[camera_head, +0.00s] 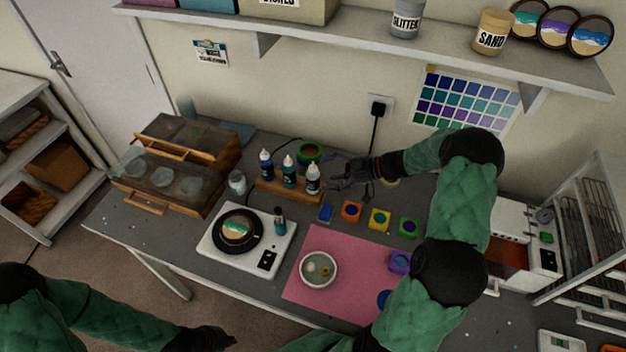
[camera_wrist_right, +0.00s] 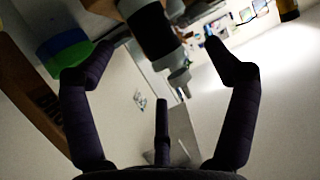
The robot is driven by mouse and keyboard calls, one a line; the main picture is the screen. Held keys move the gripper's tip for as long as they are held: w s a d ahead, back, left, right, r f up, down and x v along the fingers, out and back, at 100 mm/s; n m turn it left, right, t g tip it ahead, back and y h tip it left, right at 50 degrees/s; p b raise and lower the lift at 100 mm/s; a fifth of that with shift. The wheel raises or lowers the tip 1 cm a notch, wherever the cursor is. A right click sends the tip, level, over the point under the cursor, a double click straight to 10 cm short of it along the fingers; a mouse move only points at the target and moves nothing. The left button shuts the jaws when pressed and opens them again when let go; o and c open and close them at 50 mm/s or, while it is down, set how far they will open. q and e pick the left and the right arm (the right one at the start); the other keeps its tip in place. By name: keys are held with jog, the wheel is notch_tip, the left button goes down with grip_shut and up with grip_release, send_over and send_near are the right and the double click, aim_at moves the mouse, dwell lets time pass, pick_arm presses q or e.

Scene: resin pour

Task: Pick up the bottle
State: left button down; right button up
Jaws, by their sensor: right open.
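Three dropper bottles stand in a wooden rack (camera_head: 290,192) at the back of the table: one with a blue label (camera_head: 265,164), one teal (camera_head: 289,172), and one pale with a dark band (camera_head: 313,180) at the right end. My right gripper (camera_head: 338,172) is open just right of the pale bottle. In the right wrist view, a bottle with a dark band and pale nozzle (camera_wrist_right: 152,35) shows beyond and between the spread fingers (camera_wrist_right: 158,48), not gripped. My left gripper (camera_head: 218,341) is low at the left, away from the bottles; its fingers are too dark to read.
A green ringed container (camera_head: 309,152) sits behind the rack. Colored pots (camera_head: 351,211) and a pink mat (camera_head: 335,240) lie in front. A shelf (camera_head: 350,37) overhangs the back.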

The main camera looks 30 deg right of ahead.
aim_at(312, 176)
jog(key=shift+w+d+x, duration=0.1)
jog(key=shift+w+x, duration=0.05)
jog(key=shift+x, duration=1.4)
jog(key=shift+w+d+x, duration=0.1)
jog(key=shift+d+x, duration=0.05)
jog(key=shift+x, duration=1.35)
jog(key=c, duration=1.4)
